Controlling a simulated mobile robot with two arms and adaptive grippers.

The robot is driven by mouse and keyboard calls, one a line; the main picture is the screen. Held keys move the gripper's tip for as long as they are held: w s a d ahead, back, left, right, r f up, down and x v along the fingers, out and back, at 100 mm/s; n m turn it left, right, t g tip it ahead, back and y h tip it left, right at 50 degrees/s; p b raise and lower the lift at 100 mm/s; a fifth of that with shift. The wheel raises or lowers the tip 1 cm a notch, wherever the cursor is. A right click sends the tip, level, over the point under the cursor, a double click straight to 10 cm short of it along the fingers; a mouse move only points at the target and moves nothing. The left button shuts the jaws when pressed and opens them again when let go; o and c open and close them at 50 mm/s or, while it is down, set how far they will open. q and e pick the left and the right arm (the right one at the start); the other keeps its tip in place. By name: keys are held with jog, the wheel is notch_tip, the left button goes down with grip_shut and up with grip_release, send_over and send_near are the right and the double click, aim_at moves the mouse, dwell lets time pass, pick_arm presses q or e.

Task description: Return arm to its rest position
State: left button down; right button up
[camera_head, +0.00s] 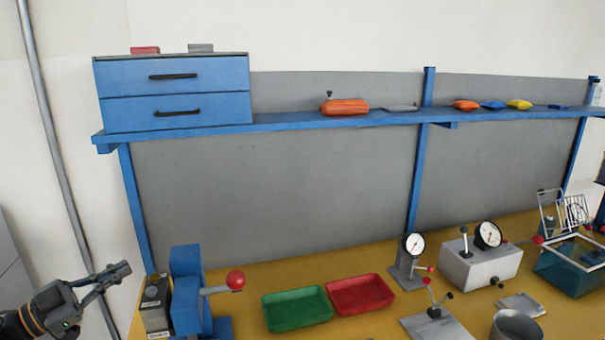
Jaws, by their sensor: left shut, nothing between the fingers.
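My left gripper (117,272) is in the lower left corner of the head view, with its arm coming in from the left edge. Its fingers point up and to the right, and it is shut with nothing between the fingers. It is off the left end of the yellow workbench (250,275), apart from the blue press (187,290) with the red ball handle. My right gripper is not in view.
A green tray (297,308) and a red tray (361,294) lie on the bench. Dial gauges (413,245), a metal cup (515,326) and a teal tank (572,266) stand to the right. A blue shelf (300,121) with drawers (173,92) runs above.

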pick_arm(q)
jog(key=w+a+r+n+t+y, duration=0.2)
jog(key=w+a+n+t+y, duration=0.4)
jog(key=a+y, duration=0.55)
jog(key=a+f+n+g+y, duration=0.2)
jog(key=a+f+y, duration=0.3)
jog(key=a+y, duration=0.3)
jog(key=s+d+f+n+g+h, duration=0.1)
jog(key=s+f+g, duration=0.25)
jog(key=f, duration=1.25)
jog(key=s+d+f+n+g, duration=0.15)
jog(key=s+f, duration=0.25)
jog(key=f, duration=1.2)
jog(key=s+d+f+n+g+h, duration=0.1)
jog(key=s+d+f+g, duration=0.3)
jog(key=s+f, duration=0.65)
jog(key=s+d+f+g+h, duration=0.1)
jog(key=s+d+f+g, duration=0.1)
jog(key=s+d+f, duration=0.8)
jog(key=s+d+f+g, duration=0.2)
jog(key=s+d+f, duration=0.3)
jog(key=s, duration=0.4)
jog(key=s+d+f+g+h, duration=0.1)
jog(key=s+d+f+g, duration=0.1)
jog(key=s+d+f, duration=0.3)
jog(key=s+d+f+n+g+h, duration=0.1)
jog(key=s+d+f, duration=0.4)
jog(key=s, duration=0.9)
jog(key=shift+d+f+g, duration=0.4)
jog(key=shift+f, duration=0.1)
